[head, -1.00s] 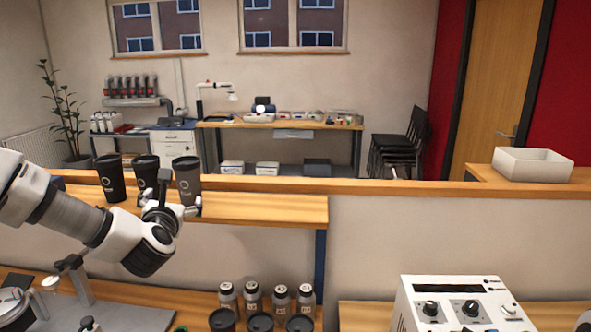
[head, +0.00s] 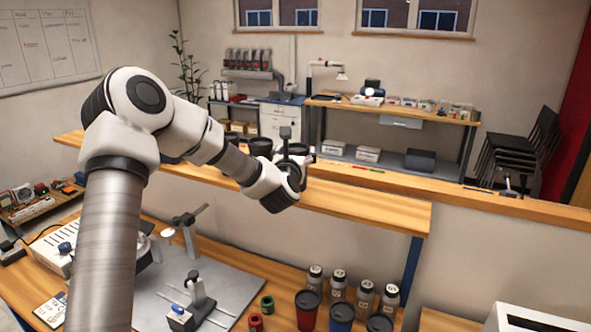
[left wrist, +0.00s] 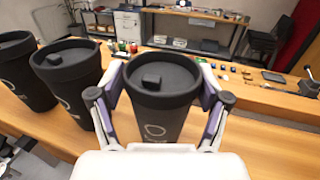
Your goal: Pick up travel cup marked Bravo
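A dark travel cup (left wrist: 158,115) with a black lid stands between the two fingers of my left gripper (left wrist: 161,88) in the left wrist view. The fingers are spread at its sides, with gaps along the lower body. A ring mark shows on its front, but I cannot read any name. Two similar dark cups, a nearer one (left wrist: 72,80) and a farther one (left wrist: 18,75), stand to the left on the same shelf. In the head view my left gripper (head: 292,160) is at the shelf, partly hiding the cups. My right gripper is not visible.
The wooden shelf (head: 370,206) is clear to the right of the cups. On the lower bench are several labelled jars (head: 338,286), lidded cups including a red one (head: 307,308), and a grey plate (head: 235,285) with a stand.

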